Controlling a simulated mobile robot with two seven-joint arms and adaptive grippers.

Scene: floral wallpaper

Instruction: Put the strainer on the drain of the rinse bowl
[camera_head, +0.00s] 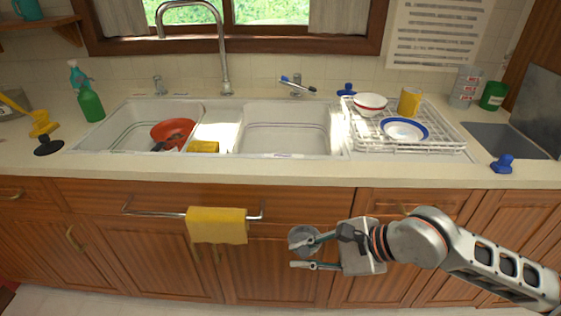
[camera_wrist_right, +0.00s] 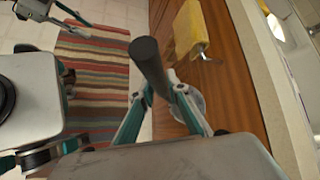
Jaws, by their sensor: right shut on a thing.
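My right gripper (camera_head: 303,252) is in front of the lower cabinets, below the counter edge. A round grey disc (camera_head: 297,235), which looks like the strainer, is at its fingertips, and the gripper is shut on it. In the right wrist view the pale disc (camera_wrist_right: 196,100) shows partly behind a finger. The double sink has a right bowl (camera_head: 287,138) that looks empty and a left bowl (camera_head: 130,140) with a red bowl in it. I see no drain, and cannot tell which bowl is the rinse bowl. My left gripper (camera_wrist_right: 84,30) shows in the right wrist view, fingers apart and empty.
A yellow towel (camera_head: 217,226) hangs on a rail left of my right gripper. A dish rack (camera_head: 440,150) with dishes stands right of the sink. The tall faucet (camera_head: 224,70) arches behind the sink.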

